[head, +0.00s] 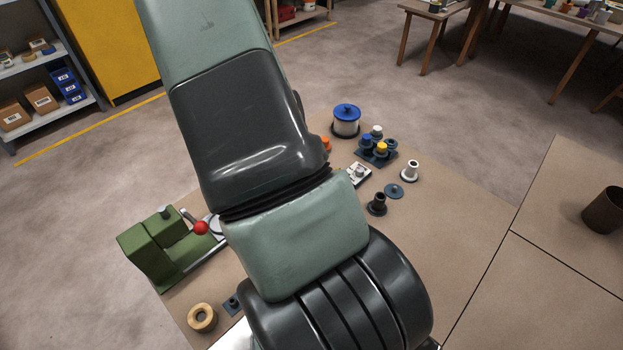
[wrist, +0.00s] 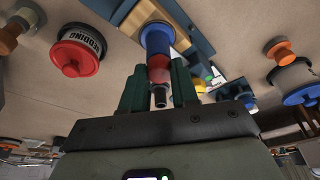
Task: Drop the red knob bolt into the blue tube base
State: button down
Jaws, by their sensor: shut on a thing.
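In the wrist view my gripper (wrist: 158,67) has its two dark green fingers closed on the red knob bolt (wrist: 159,70). The red part sits between the fingertips; a grey, dark-ended piece (wrist: 160,97) shows between the fingers below it, and I cannot tell whether it belongs to the bolt. The blue tube base (wrist: 157,40) is directly beyond the red part, in line with it. I cannot tell whether the two touch or how far the bolt is inside. In the head view my arm hides the gripper, bolt and tube base.
A red round container (wrist: 78,52) with a lettered label stands left of the tube. In the head view a green machine (head: 160,250) with a red lever ball stands left, a wooden ring (head: 202,318) in front. Blue-lidded jar (head: 346,120) and small flanged parts (head: 377,204) stand right; the right tabletop is mostly clear.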

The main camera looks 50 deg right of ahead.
jog(key=c, duration=1.1)
grip_release()
jog(key=shift+v, duration=5.5)
jog(key=w+a+r+n+t+y, duration=0.2)
jog(key=a+r+n+t, duration=0.1)
jog(key=a+r+n, duration=0.5)
jog(key=s+a+r+n+t, duration=0.1)
jog(key=s+a+r+n, duration=0.2)
jog(key=a+r+n, duration=0.2)
jog(key=s+a+r+n+t, duration=0.2)
jog(key=s+a+r+n, duration=0.1)
jog(key=r+n, duration=0.3)
jog(key=s+a+r+n+t, duration=0.1)
jog(key=s+a+r+n, duration=0.2)
jog(key=a+r+n, duration=0.2)
jog(key=shift+s+a+r+n+y, duration=0.2)
jog(key=shift+a+n, duration=0.1)
jog(key=shift+a, duration=0.1)
jog(key=shift+s+a+r+n+y, duration=0.1)
jog(key=shift+s+a+n, duration=0.1)
jog(key=shift+a+n, duration=0.15)
